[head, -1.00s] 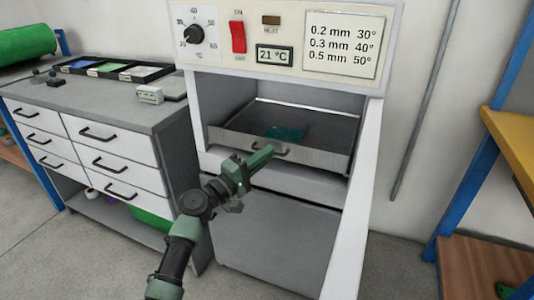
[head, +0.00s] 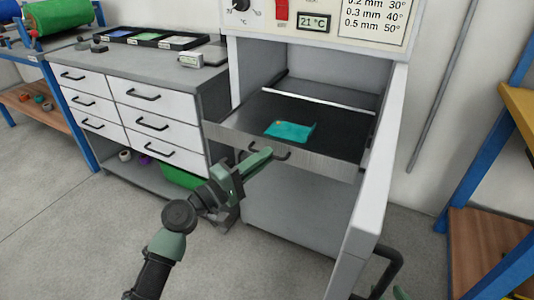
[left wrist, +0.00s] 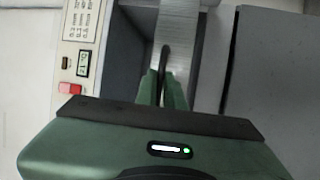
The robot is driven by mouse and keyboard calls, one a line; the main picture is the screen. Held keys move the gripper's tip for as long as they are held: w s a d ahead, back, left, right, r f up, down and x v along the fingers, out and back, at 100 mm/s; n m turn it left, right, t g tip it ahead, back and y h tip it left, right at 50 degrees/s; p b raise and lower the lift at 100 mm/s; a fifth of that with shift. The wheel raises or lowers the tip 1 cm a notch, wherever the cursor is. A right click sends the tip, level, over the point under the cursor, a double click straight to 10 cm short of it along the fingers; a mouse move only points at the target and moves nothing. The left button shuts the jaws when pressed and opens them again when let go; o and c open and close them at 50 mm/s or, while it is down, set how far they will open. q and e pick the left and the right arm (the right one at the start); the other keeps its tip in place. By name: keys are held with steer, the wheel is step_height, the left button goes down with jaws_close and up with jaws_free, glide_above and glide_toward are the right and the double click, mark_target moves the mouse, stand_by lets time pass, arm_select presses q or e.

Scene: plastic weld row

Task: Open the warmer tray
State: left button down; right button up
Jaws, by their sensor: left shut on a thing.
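The warmer tray (head: 225,137) is a grey metal drawer, pulled well out of the white warmer cabinet (head: 372,190). Its dark bottom shows, with a teal sheet (head: 290,131) lying on it. The tray's dark bar handle (head: 283,155) is on its front face. My left gripper (head: 262,158) is shut on this handle. In the left wrist view the handle (left wrist: 164,60) runs between the green fingers (left wrist: 163,88), in front of the bare metal tray front (left wrist: 179,35).
A grey-topped drawer cabinet (head: 150,122) stands left of the warmer, with a parts tray (head: 150,38) on top. A blue-framed shelf (head: 470,165) stands at the right. The floor (head: 60,230) at front left is clear.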

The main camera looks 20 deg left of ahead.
arm_select(q)
steer(key=shift+s+a, duration=0.15)
steer(key=shift+s, duration=0.6)
arm_select(e)
steer(key=shift+s+a+r, duration=0.15)
arm_select(q)
steer(key=c, duration=1.5)
jaws_free()
